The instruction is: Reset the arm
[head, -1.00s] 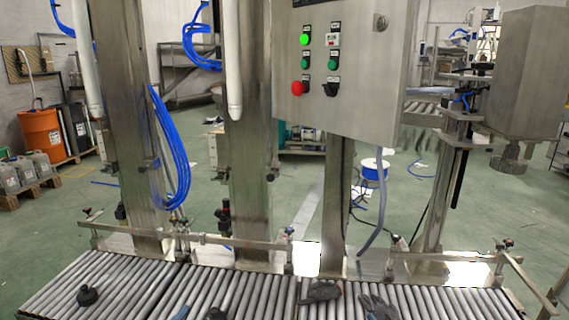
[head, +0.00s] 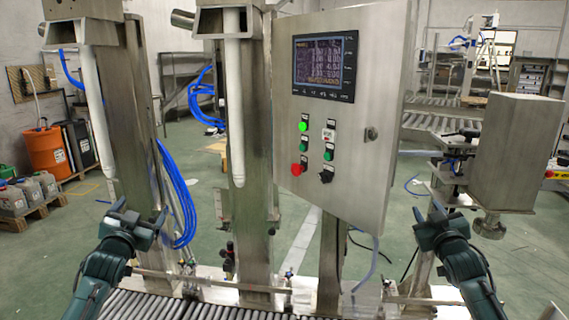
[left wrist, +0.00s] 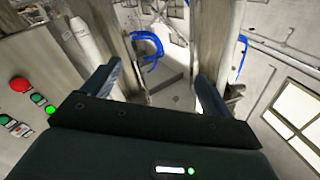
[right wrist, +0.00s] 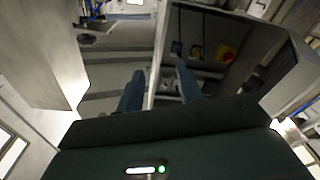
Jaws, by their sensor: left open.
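My left gripper (head: 138,222) is raised at the left of the head view, in front of the left steel column. Its two fingers also show in the left wrist view (left wrist: 158,85), apart with nothing between them. My right gripper (head: 438,220) is raised at the right of the head view, to the right of the control cabinet. In the right wrist view (right wrist: 160,88) its fingers stand apart with an empty gap between them.
The steel control cabinet (head: 345,140) with screen and buttons stands between my arms. Two steel columns with white lances (head: 231,120) stand at the left and middle. A steel box (head: 515,150) is right of my right gripper. Blue hoses (head: 178,200) hang behind my left gripper.

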